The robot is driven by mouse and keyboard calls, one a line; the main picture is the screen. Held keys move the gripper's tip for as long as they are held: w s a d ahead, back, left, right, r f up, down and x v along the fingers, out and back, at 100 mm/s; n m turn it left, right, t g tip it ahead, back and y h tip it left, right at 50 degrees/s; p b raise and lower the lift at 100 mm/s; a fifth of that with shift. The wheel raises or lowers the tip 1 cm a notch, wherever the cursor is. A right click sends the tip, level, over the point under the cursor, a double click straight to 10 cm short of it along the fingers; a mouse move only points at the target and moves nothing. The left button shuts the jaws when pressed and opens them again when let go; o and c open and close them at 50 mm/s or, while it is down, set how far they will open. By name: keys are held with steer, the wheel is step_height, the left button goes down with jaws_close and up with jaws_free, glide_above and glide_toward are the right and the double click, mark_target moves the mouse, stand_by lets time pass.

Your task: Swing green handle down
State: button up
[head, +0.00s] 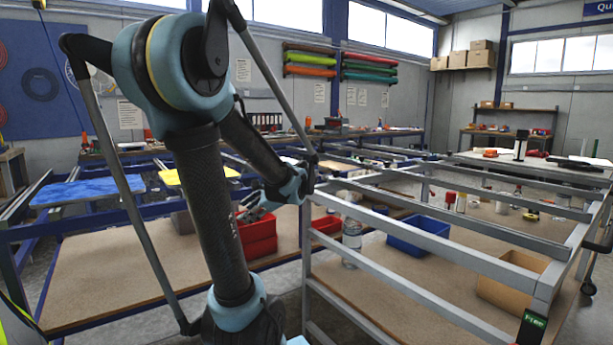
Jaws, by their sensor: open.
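No green handle can be clearly made out in the head view. A small dark tag with green markings (532,326) is on the near right corner post of the grey metal frame (440,245). My gripper (252,212) is left of centre, in front of the red bins, at the end of my blue and black arm. Its fingers are small, pointing left, apart and with nothing seen between them. The gripper is well to the left of the tag and touches nothing that I can see.
Red bins (258,238), a blue bin (418,236) and a clear bottle (352,243) stand on the wooden shelves. A cardboard box (512,280) is at the right. Grey and blue rails surround the arm. Green and red rolls (369,70) hang on the back wall.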

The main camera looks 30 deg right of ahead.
steer(key=s+d+r+m+t+h, duration=0.1)
steer(key=s+d+r+m+t, duration=0.1)
steer(key=d, duration=0.8)
steer(key=s+d+r+m+t+h, duration=0.2)
steer(key=d+m, duration=0.5)
steer(key=d, duration=0.4)
steer(key=s+d+r+m+t+h, duration=0.1)
steer(key=s+d+r+m+t, duration=0.1)
steer(key=d, duration=0.8)
steer(key=shift+s+d+r+m+t+h, duration=0.1)
steer(key=shift+s+r+m+t+h, duration=0.1)
steer(key=shift+r+m+t, duration=0.35)
steer(key=shift+s+d+r+m+t+h, duration=0.1)
steer(key=shift+s+r+m+t, duration=0.1)
steer(key=shift+m+t, duration=0.6)
steer(key=w, duration=0.5)
steer(key=w+a, duration=0.1)
steer(key=w, duration=1.1)
steer(key=shift+w+a, duration=0.15)
steer(key=shift+a, duration=0.1)
jaws_close()
